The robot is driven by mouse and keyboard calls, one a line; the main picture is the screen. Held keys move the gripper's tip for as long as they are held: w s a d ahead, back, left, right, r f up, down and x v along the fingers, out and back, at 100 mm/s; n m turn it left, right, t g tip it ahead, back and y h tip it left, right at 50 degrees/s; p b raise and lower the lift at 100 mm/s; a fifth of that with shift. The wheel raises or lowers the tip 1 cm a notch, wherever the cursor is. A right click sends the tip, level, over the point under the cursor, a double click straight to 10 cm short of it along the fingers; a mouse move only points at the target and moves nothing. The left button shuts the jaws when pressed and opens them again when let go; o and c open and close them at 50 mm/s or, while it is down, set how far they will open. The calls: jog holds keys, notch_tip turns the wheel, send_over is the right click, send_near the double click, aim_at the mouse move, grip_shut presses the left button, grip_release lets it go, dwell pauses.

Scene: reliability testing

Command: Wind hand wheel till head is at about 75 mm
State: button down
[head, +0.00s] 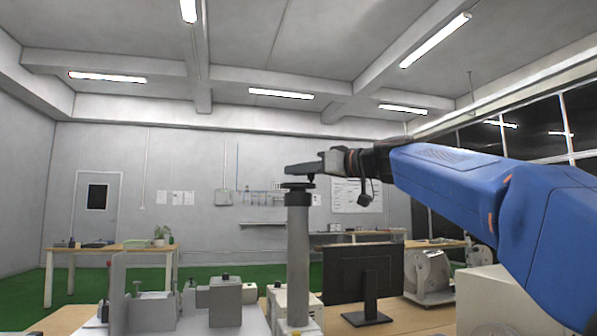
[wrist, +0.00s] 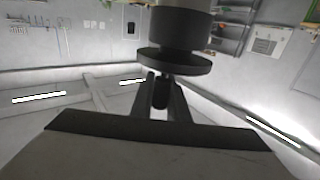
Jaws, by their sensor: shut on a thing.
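The dark hand wheel (head: 298,186) is a flat disc on top of an upright grey column (head: 298,240) in the head view. In the wrist view the wheel (wrist: 175,63) fills the upper middle, below a thick dark cylinder in the picture. My gripper (head: 300,169) reaches in from the right, just above the wheel. In the wrist view my gripper's fingers (wrist: 163,95) are shut on the small dark wheel handle (wrist: 160,92), which projects from the disc. I cannot make out the head or a readable millimetre scale in either view.
A black monitor (head: 357,273) stands right of the column. Grey equipment (head: 225,300) stands left of it. A wooden table (head: 110,250) with a plant is at the back left. Around the wheel's top the air is open apart from my arm.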

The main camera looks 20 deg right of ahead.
dwell(0.3)
jog(key=c, duration=1.7)
grip_release()
jog(key=shift+s, duration=0.1)
jog(key=v, duration=1.7)
jog(key=shift+s+a, duration=0.1)
jog(key=shift+s, duration=0.1)
